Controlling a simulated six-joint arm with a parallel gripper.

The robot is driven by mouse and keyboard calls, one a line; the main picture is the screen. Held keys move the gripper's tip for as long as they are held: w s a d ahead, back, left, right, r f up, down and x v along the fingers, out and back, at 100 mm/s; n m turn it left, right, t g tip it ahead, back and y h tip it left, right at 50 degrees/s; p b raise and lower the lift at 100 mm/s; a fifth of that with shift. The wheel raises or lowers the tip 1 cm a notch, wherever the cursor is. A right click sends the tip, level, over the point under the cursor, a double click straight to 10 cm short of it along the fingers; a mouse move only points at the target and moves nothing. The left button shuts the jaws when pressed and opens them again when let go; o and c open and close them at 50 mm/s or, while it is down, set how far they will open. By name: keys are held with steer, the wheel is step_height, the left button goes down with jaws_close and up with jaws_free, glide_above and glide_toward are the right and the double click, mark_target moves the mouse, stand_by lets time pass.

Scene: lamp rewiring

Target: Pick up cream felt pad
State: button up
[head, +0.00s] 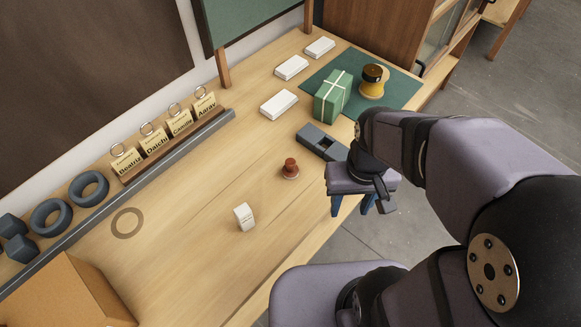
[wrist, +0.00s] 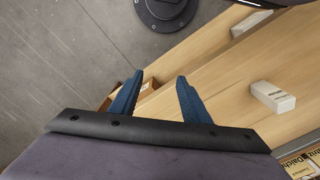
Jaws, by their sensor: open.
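A small cream-white block (head: 244,216) with faint marks stands on the bare middle of the table in the head view. It is the nearest match in colour to the cream felt pad, but I cannot tell if it is felt. My gripper (head: 352,206) is open, its blue fingers pointing down near the table's right edge, to the right of the block and apart from it. In the wrist view the open fingers (wrist: 160,80) have nothing between them that I can see held. A pale block (wrist: 272,96) lies on wood at the right there.
A red-brown knob (head: 290,168) and a dark grey tray (head: 321,142) stand near my gripper. A green box (head: 333,97) and a yellow-black round object (head: 372,82) are on a green mat (head: 402,92). Name cards (head: 166,138) and grey rings (head: 52,217) line the left.

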step_height(320, 180, up, 3)
steer(key=t+y+p, duration=0.3)
steer(key=p, duration=0.1)
glide_toward(291, 167)
steer(key=s+a+f, duration=0.2)
steer(key=a+f, duration=0.1)
steer(key=a, duration=0.4)
steer(key=a+m+t, duration=0.1)
steer(key=w+a+f+m+t+p, duration=0.1)
steer(key=a, duration=0.1)
steer(key=w+a+f+t+h+p, duration=0.1)
steer(key=a, duration=0.1)
steer(key=shift+w+f+m, duration=0.1)
steer(key=shift+f+m, duration=0.15)
steer(key=shift+m, duration=0.15)
steer(key=shift+f+m+t+h+p, duration=0.3)
steer(key=shift+t+h+p, duration=0.1)
steer(key=shift+p, duration=0.25)
steer(key=d+t+h, duration=0.1)
steer(key=d+t+h+p, duration=0.1)
steer(key=s+d+r+m+t+h+p, duration=0.1)
steer(key=shift+d, duration=0.15)
steer(key=s+d+r+t+h+p, duration=0.2)
steer(key=d+r+t+h, duration=0.1)
steer(key=r, duration=0.1)
steer(key=f, duration=0.4)
steer(key=shift+w+d+f+b, duration=0.15)
steer(key=shift+d+b, duration=0.15)
steer(key=shift+b, duration=0.05)
steer(key=shift+f, duration=0.45)
